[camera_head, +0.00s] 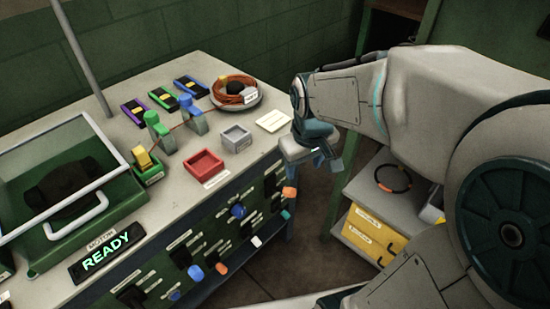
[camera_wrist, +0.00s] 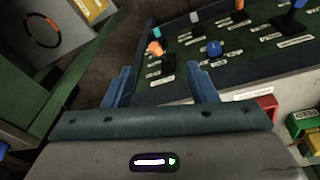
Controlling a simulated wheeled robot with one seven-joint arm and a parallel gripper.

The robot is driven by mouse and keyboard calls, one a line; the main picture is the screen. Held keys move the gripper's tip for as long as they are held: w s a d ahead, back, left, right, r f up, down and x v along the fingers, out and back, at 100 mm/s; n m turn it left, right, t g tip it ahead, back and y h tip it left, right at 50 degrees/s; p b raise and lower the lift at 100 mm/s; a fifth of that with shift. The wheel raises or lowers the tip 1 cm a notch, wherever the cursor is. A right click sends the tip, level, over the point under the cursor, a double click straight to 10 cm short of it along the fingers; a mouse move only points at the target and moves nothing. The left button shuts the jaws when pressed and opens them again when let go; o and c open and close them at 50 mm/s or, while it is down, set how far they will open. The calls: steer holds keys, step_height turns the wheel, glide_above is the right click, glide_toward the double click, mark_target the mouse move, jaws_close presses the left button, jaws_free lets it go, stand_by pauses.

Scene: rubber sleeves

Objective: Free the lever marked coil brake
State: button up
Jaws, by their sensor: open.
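Several levers with coloured ends stand on the dark green front panel (camera_head: 225,245) of the bench. They include an orange one (camera_head: 290,191), a blue one (camera_head: 238,210), a white one (camera_head: 256,241) and another orange one (camera_head: 221,268). Small white labels sit beside them, too small to read, so I cannot tell which is marked coil brake. My gripper (camera_head: 328,162) is open and empty, off the bench's right end. In the wrist view, an orange-ended lever (camera_wrist: 155,48) shows beyond and between the fingers, apart from them, with a blue-ended one (camera_wrist: 214,48) to its right.
The bench top holds a red tray (camera_head: 204,168), a grey tray (camera_head: 236,138), a cable coil (camera_head: 235,91), a clear-lidded green box (camera_head: 60,160) and a READY sign (camera_head: 106,252). A shelf with a yellow box (camera_head: 374,234) stands right, across a floor gap.

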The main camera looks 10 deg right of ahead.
mark_target(288, 194)
steer(key=w+a+f+n+g+b, duration=0.1)
steer(key=w+f+n+b, duration=0.45)
steer(key=w+f, duration=0.7)
steer(key=shift+m+h, duration=0.25)
steer(key=shift+h, duration=0.15)
steer(key=f, duration=0.5)
steer(key=f+b, duration=0.1)
steer(key=f, duration=0.4)
steer(key=d+f+b, duration=0.1)
steer(key=f, duration=0.4)
steer(key=shift+f, duration=0.15)
steer(key=shift+s, duration=0.1)
jaws_close()
steer(key=shift+d, duration=0.1)
